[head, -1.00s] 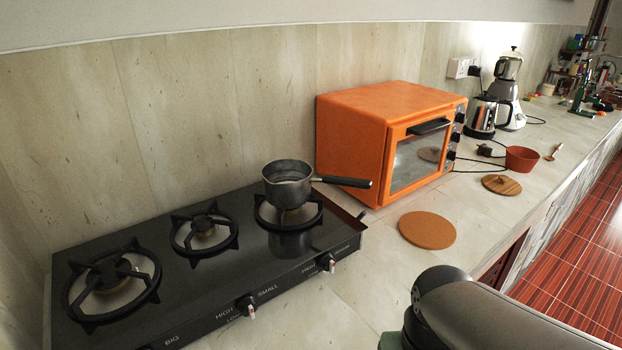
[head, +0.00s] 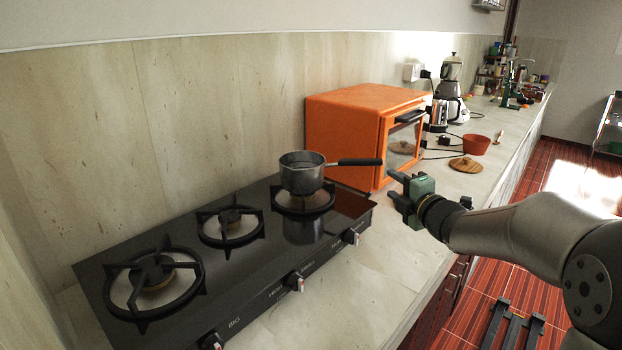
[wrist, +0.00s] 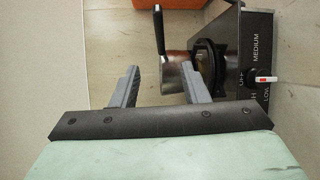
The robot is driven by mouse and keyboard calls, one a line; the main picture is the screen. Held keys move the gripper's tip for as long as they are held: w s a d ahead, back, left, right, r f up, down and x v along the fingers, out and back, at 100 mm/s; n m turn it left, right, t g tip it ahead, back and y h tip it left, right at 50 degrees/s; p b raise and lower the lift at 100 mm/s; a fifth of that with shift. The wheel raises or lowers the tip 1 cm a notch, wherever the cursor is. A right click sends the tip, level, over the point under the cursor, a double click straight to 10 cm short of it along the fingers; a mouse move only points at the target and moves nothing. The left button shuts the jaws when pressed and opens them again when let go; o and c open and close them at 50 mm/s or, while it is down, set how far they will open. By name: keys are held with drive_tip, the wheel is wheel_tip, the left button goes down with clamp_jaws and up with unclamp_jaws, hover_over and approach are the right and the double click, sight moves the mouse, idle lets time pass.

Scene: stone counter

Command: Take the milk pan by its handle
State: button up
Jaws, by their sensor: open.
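The milk pan (head: 302,178) is a small grey metal pan standing upright on the right-hand burner of the black stove (head: 240,255). Its dark handle (head: 355,162) points right, past the stove's end and in front of the orange oven. My gripper (head: 392,185) is open and empty, to the right of the handle's end and a little lower in the head view. In the wrist view, the handle (wrist: 159,32) shows beyond the two fingertips (wrist: 160,72), roughly in line with the gap between them. The pan's body (wrist: 180,72) shows close to the right finger; I cannot tell the depth between them.
An orange toaster oven (head: 350,125) stands behind the handle. A wooden lid (head: 465,164) and a reddish bowl (head: 475,145) lie farther right. The stove knobs (head: 352,237) face the front edge. Bare counter (head: 350,290) lies in front of the stove.

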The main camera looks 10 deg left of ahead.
drive_tip(key=p, duration=0.3)
approach(360, 163)
drive_tip(key=x, duration=0.5)
drive_tip(key=shift+w+f, duration=0.1)
drive_tip(key=shift+w, duration=0.15)
drive_tip(key=p+x, duration=0.1)
drive_tip(key=x, duration=0.3)
drive_tip(key=shift+s+a+p, duration=0.1)
drive_tip(key=shift+a+p, duration=0.1)
drive_tip(key=shift+p, duration=0.2)
drive_tip(key=shift+w+a+f, duration=0.1)
drive_tip(key=shift+w+a, duration=0.2)
drive_tip(key=shift+w, duration=0.25)
clamp_jaws()
